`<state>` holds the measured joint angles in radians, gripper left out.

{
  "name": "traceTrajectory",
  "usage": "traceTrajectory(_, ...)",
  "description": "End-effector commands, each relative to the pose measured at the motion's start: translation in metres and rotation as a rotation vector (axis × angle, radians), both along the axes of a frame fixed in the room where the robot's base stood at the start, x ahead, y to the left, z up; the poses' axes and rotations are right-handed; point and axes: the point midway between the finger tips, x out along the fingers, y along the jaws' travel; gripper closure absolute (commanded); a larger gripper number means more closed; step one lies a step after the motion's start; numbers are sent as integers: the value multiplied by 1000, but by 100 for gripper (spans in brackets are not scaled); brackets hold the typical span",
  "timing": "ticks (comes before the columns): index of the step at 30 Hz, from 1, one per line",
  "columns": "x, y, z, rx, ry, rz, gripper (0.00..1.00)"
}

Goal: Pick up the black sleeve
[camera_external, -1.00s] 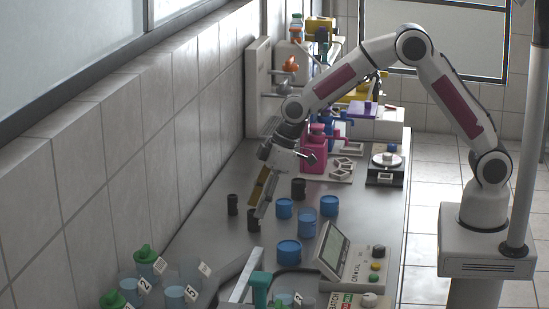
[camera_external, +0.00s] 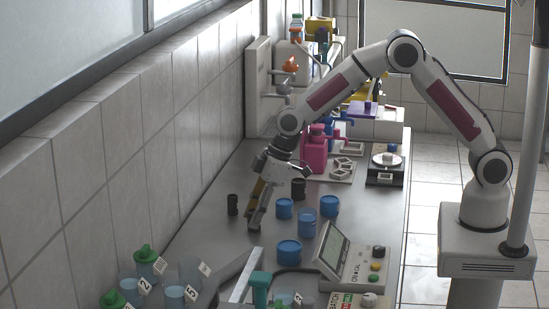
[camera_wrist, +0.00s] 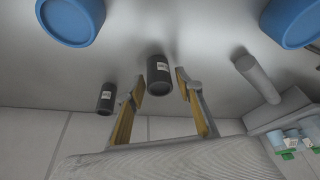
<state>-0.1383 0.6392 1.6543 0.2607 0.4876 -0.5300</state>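A black sleeve (camera_wrist: 160,76) with a white label shows between the two fingers of my gripper (camera_wrist: 158,85) in the wrist view, with a gap on each side. My gripper is open and points down at the bench. A second black sleeve (camera_wrist: 106,98) stands left of the fingers in the wrist view. In the external view other black sleeves stand left of the gripper (camera_external: 233,205) and behind it to the right (camera_external: 299,189).
Several blue containers (camera_external: 307,223) stand right of my gripper. A control box with a screen (camera_external: 346,255) and numbered beakers (camera_external: 175,293) are at the front. A pink bottle (camera_external: 314,155) and a scale (camera_external: 386,170) are farther back. The tiled wall (camera_external: 135,195) borders the bench on the left.

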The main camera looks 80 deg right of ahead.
Motion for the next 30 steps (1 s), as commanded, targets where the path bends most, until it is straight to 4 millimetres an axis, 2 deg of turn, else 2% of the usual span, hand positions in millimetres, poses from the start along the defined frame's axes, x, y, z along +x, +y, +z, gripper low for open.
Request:
traceTrajectory(1,0,0,0,0,0,0,82)
traceTrajectory(2,0,0,0,0,0,0,90)
traceTrajectory(3,0,0,0,0,0,0,91)
traceTrajectory(17,1,0,5,0,-2,1,91)
traceTrajectory(23,1,0,23,1,-4,1,91)
traceTrajectory(30,1,0,57,1,-4,1,91)
